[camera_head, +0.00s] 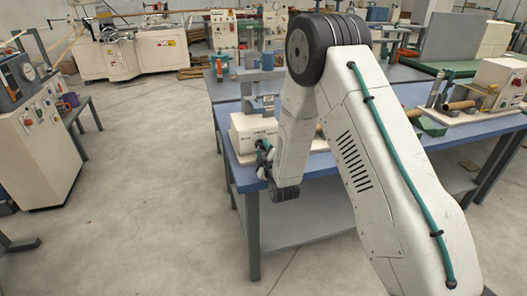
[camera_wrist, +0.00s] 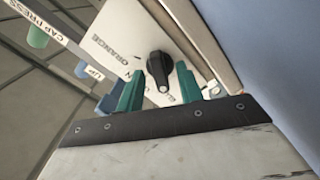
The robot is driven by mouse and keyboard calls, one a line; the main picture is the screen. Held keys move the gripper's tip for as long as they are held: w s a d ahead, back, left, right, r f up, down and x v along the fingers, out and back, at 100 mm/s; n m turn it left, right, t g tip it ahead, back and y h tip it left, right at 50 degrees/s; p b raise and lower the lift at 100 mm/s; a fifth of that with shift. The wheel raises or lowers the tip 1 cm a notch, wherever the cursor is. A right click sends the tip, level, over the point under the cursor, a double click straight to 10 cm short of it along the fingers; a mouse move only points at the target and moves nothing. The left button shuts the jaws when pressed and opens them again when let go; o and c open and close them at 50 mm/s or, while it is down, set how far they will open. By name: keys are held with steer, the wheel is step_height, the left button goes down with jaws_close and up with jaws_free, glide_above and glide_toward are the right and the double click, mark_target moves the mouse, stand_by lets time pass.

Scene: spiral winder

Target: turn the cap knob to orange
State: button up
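The black cap knob (camera_wrist: 159,72) sits on a white panel (camera_wrist: 112,18) in the wrist view. A pale mark shows at its lower end. The word ORANGE (camera_wrist: 112,48) is printed on the panel left of the knob. Another label below it is mostly hidden by my fingers. My gripper (camera_wrist: 159,80) is open, with one teal finger on each side of the knob and gaps between. I cannot tell how far the fingertips reach along it. In the head view my gripper (camera_head: 263,158) is beside the white machine box (camera_head: 247,133) on the blue table; the knob is not discernible there.
A strip labelled CAP PRESS (camera_wrist: 50,28) and a blue button marked UP (camera_wrist: 82,70) lie left of the panel in the wrist view. The blue table (camera_head: 232,171) stands close, with its leg below. The floor (camera_head: 150,200) to the left is clear.

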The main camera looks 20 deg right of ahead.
jaws_close()
steer(key=m, duration=0.5)
steer(key=shift+m, duration=0.4)
steer(key=m, duration=1.1)
steer(key=shift+f+m, duration=0.1)
steer(key=shift+m, duration=0.3)
steer(key=m, duration=0.6)
steer(key=shift+a, duration=0.1)
steer(key=shift+m, duration=0.3)
